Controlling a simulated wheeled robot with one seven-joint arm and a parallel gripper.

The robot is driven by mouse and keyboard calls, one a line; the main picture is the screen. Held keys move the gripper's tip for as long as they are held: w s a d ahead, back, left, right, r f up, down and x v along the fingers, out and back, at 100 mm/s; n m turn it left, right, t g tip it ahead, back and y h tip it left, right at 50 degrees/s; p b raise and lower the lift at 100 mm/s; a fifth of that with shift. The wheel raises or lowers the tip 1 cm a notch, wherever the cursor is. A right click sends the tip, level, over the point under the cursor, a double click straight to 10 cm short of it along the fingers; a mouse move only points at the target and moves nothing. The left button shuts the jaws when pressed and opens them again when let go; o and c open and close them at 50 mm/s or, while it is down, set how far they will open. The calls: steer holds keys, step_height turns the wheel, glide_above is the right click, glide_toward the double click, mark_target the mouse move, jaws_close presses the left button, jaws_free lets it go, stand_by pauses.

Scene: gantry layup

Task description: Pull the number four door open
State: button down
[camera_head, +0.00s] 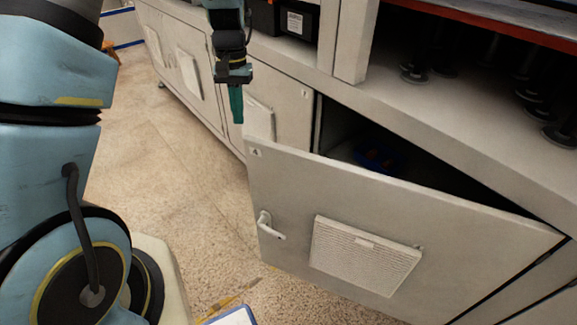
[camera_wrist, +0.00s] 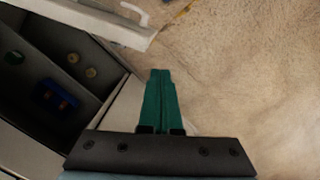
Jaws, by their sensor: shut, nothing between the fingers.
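The number four door (camera_head: 290,195) is a light grey panel with a small label at its upper left corner and a vent grille (camera_head: 362,256). It stands partly open, swung out from the cabinet, with its hinge side at the right. Its lever handle (camera_head: 268,226) is near the free left edge. In the wrist view the door (camera_wrist: 95,20) and handle (camera_wrist: 134,12) show at the top. My gripper (camera_head: 236,108), with green fingers, points down above and left of the door's free edge, apart from it. In the wrist view my gripper (camera_wrist: 160,75) is shut and empty.
The opened cabinet holds a blue bin (camera_head: 378,158), which also shows in the wrist view (camera_wrist: 58,95). Other closed doors (camera_head: 190,75) run along the left. A worktop with a red edge (camera_head: 500,22) lies at upper right. The speckled floor (camera_head: 180,160) is clear left of the door.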

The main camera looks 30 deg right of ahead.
mark_target(283, 170)
steer(key=s+d+f+m+y, duration=0.1)
steer(key=s+d+f+m, duration=0.15)
steer(key=d, duration=0.35)
steer(key=s+d+f+m, duration=0.1)
steer(key=s+d+f, duration=0.2)
steer(key=d, duration=0.3)
steer(key=shift+s+a+f+p, duration=0.7)
steer(key=shift+a+f+p, duration=0.1)
steer(key=shift+f, duration=0.85)
steer(key=shift+s+a+f+p, duration=0.7)
steer(key=shift+f+p, duration=0.1)
steer(key=shift+f, duration=0.8)
steer(key=shift+s+a+f+p, duration=0.65)
steer(key=shift+a+f+p, duration=0.15)
steer(key=shift+f, duration=0.85)
steer(key=shift+s, duration=0.1)
